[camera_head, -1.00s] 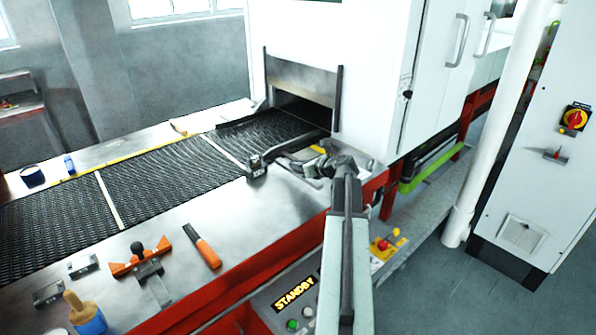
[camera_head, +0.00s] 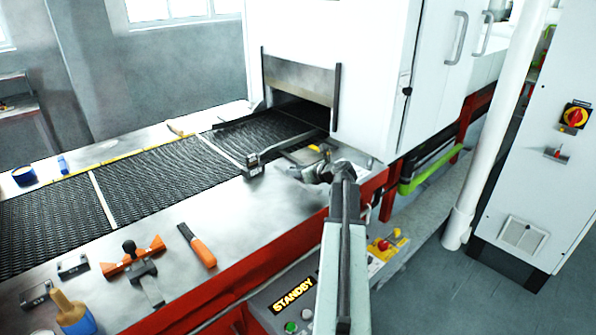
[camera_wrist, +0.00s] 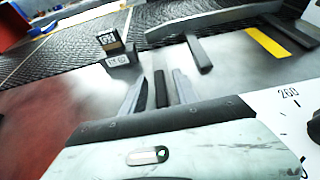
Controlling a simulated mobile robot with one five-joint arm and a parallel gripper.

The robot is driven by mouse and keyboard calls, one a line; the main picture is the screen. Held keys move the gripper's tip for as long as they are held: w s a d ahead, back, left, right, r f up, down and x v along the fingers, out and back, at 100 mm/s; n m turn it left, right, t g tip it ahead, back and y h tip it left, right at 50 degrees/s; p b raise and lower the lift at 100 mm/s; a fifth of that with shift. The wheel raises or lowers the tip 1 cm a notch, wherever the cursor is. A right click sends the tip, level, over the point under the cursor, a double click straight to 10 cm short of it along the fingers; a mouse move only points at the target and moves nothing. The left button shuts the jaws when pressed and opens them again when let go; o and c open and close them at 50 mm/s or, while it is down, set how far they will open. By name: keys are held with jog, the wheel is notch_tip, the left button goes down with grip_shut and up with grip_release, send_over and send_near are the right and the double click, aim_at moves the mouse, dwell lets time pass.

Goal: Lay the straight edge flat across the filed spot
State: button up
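A pale grey bar, which looks like the straight edge (camera_head: 284,146), lies at the belt's near side by the oven mouth. In the wrist view the pale bar (camera_wrist: 225,15) runs across the top, and a dark post (camera_wrist: 198,54) stands out below it. My gripper (camera_head: 300,172) is low over the steel deck beside it. In the wrist view my gripper (camera_wrist: 158,82) has its two grey fingers apart; a dark strip shows between them, touching neither. The post is beyond the right fingertip. I cannot make out the filed spot.
A small block with a display (camera_wrist: 110,42) stands at the belt edge. An orange-handled file (camera_head: 198,246), an orange scraper-like tool (camera_head: 134,263) and a brush (camera_head: 70,312) lie on the deck. The oven front (camera_head: 300,80) limits room behind.

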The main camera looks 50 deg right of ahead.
jog(key=shift+r, duration=0.1)
jog(key=shift+s+r+p, duration=0.15)
jog(key=shift+r+p, duration=0.1)
jog(key=shift+p, duration=0.15)
notch_tip(320, 180, up, 4)
jog(key=p, duration=0.4)
send_over(315, 189)
jog(key=shift+d+r, duration=0.1)
jog(key=shift+d, duration=0.15)
jog(key=shift+s, duration=0.45)
